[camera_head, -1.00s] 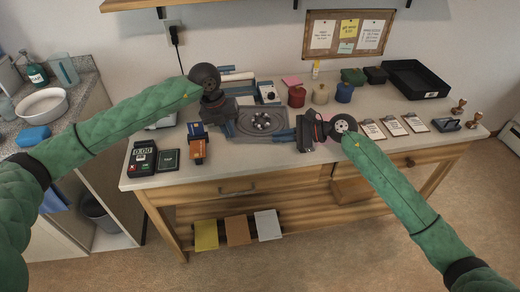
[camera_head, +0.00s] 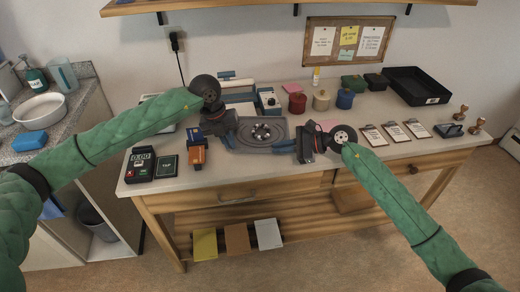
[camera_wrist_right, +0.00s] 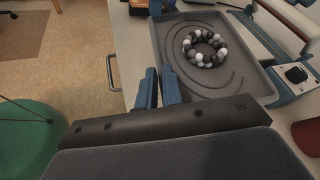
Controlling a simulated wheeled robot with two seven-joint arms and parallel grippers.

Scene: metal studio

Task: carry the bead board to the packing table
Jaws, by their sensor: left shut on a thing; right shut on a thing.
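The bead board (camera_head: 244,145) is a grey tray with curved grooves and a ring of dark, grey and white beads (camera_head: 262,132) on it. My left gripper (camera_head: 231,138) is shut on its left edge, and my right gripper (camera_head: 287,147) is shut on its right edge. In the right wrist view, my right gripper's blue fingers (camera_wrist_right: 158,88) pinch the rim of the board (camera_wrist_right: 238,84), and the ring of beads (camera_wrist_right: 204,47) lies inside. The board looks level over the worktop; whether it touches the top cannot be told. I cannot tell which table is the packing table.
The wooden table (camera_head: 305,172) bears orange and blue devices (camera_head: 197,155) and a display unit (camera_head: 140,165) left of the board. A counter with a white bowl (camera_head: 40,111) is far left.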

